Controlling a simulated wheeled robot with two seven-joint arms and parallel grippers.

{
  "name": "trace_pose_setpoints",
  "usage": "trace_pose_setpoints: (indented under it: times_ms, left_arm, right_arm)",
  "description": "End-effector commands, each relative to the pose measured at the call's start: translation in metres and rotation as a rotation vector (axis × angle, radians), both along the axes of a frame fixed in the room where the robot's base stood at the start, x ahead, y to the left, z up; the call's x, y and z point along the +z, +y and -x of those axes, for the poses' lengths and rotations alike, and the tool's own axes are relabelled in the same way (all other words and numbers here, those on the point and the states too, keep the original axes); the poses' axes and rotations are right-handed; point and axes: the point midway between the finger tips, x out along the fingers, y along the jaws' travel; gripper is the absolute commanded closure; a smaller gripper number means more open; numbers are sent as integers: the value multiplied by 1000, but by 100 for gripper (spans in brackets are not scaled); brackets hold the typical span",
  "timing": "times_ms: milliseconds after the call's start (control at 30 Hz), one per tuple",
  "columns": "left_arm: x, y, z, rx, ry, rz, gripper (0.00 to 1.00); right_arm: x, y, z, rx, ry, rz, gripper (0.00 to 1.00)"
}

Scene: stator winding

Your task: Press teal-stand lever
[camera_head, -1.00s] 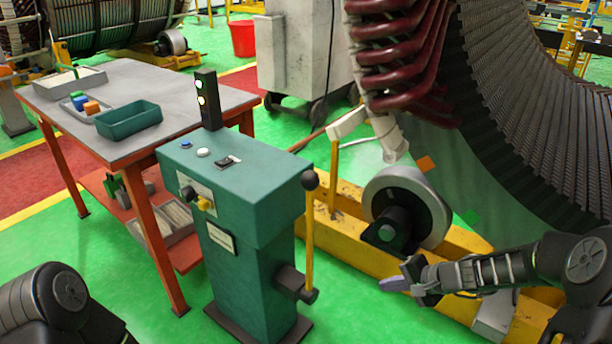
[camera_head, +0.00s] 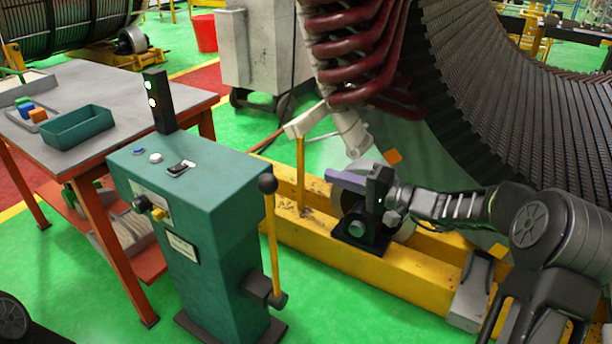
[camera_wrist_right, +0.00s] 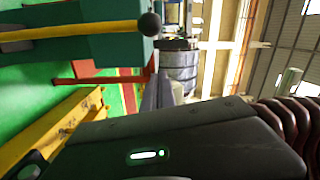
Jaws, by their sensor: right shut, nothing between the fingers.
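The teal stand (camera_head: 205,230) stands upright on the green floor, left of centre in the head view. Its lever (camera_head: 272,235) is a yellow rod on its right side, upright, with a black ball knob (camera_head: 267,183) on top. My right gripper (camera_head: 345,178) is shut and empty, to the right of the knob and apart from it, with its fingers pointing left. In the right wrist view the lever (camera_wrist_right: 70,32) lies sideways across the top left, its knob (camera_wrist_right: 150,24) beyond the gripper fingers (camera_wrist_right: 156,92). My left gripper is not in view.
A work table (camera_head: 95,82) with a green bin (camera_head: 78,127) stands left of the stand. A yellow beam (camera_head: 310,235) with a roller runs behind the lever. Dark red coils (camera_head: 350,45) and the large stator (camera_head: 480,90) are above right. Green floor is clear in front.

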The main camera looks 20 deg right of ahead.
Motion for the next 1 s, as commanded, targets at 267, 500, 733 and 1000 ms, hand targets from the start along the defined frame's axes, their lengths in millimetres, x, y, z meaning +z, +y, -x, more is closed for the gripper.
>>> trace_pose_setpoints:
  times_ms: [267, 500, 733, 1000]
  left_arm:
    - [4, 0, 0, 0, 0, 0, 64]
    - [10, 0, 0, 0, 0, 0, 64]
    - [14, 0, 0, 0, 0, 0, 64]
    - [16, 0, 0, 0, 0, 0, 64]
  right_arm:
    - [1, 22, -23, 3, 0, -1, 100]
    - [0, 55, -58, 4, 1, -2, 100]
    - [-5, 86, -61, 3, 3, -1, 100]
    - [-9, 101, -53, 0, 1, 0, 100]
